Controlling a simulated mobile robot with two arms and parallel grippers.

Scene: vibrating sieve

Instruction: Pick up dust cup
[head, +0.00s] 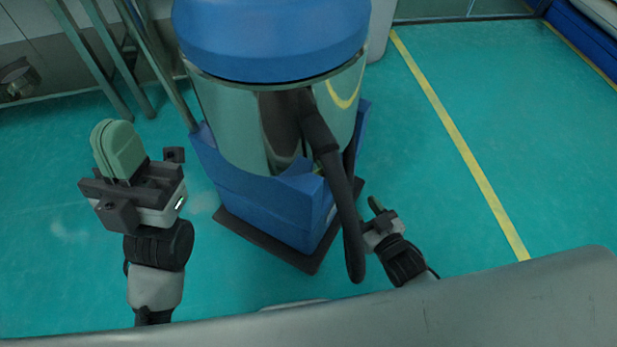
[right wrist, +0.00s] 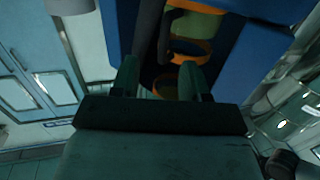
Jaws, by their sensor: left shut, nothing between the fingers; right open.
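A blue and steel machine (head: 262,195) stands in the middle of the head view, on a dark base plate. I cannot make out the dust cup in the head view. In the right wrist view, a part with orange rings (right wrist: 205,47) and a greenish body sits between blue walls; it may be the dust cup. My right gripper (head: 376,204) is low beside the machine's right side. Its two fingers are apart in the right wrist view (right wrist: 158,75), with the orange-ringed part beyond them, not gripped. My left gripper (head: 118,150) is shut and empty, left of the machine.
A thick black hose (head: 338,190) hangs down the machine's front, close to my right gripper. Metal legs (head: 100,60) stand at the upper left. The green floor (head: 430,150) right of the machine is open, crossed by a yellow line (head: 455,135).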

